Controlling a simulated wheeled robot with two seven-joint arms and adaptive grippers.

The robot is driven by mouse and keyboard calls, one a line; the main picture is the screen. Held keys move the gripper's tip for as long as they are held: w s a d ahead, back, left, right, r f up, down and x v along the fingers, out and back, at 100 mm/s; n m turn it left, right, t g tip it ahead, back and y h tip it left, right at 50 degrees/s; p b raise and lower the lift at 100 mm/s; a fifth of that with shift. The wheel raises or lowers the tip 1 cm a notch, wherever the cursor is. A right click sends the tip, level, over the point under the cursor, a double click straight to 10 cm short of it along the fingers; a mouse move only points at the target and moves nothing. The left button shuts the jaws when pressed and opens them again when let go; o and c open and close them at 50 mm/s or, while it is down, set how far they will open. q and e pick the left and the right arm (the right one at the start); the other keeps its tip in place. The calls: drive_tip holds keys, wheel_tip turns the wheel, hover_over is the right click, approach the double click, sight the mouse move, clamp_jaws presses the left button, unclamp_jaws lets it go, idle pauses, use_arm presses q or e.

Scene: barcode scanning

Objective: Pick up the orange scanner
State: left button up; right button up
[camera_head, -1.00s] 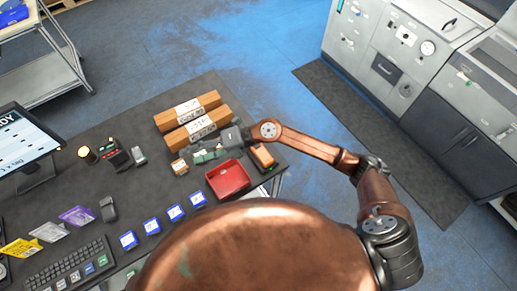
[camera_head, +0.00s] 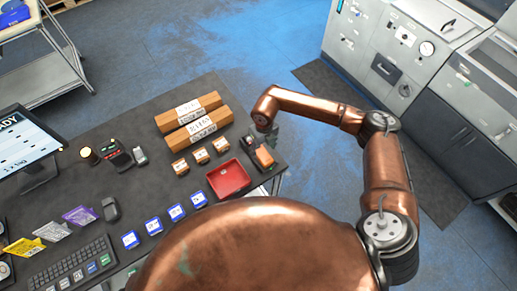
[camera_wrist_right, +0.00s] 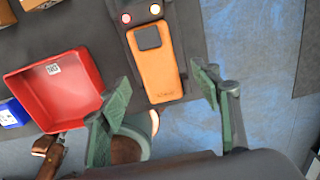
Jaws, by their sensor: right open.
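The orange scanner (camera_head: 264,157) lies at the right edge of the dark table, right of the red tray. In the right wrist view the orange scanner (camera_wrist_right: 160,75) shows a dark square at its far end and rests on a dark base with a red and a white light. My right gripper (camera_head: 263,134) is above the table by the scanner's far end. In the wrist view its green fingers (camera_wrist_right: 163,88) are spread, one to each side of the scanner's near part, with nothing between them gripped. My left gripper is not in view.
The red tray (camera_head: 219,186) stands left of the scanner. Several small labelled boxes (camera_head: 200,156) and two long brown boxes (camera_head: 195,127) lie beyond it. Blue packets (camera_head: 153,225), a keyboard (camera_head: 75,265) and a monitor (camera_head: 28,145) are farther left. Floor lies past the table's right edge.

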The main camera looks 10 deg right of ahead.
sight(263, 154)
wheel_tip(263, 154, down, 3)
drive_tip(key=shift+a+f+p, duration=0.1)
drive_tip(key=shift+f+p, duration=0.05)
drive_tip(key=shift+p, duration=0.15)
drive_tip(key=shift+c, duration=0.7)
drive_tip(key=c, duration=1.2)
drive_tip(key=shift+c, duration=0.6)
drive_tip(key=shift+r, duration=0.2)
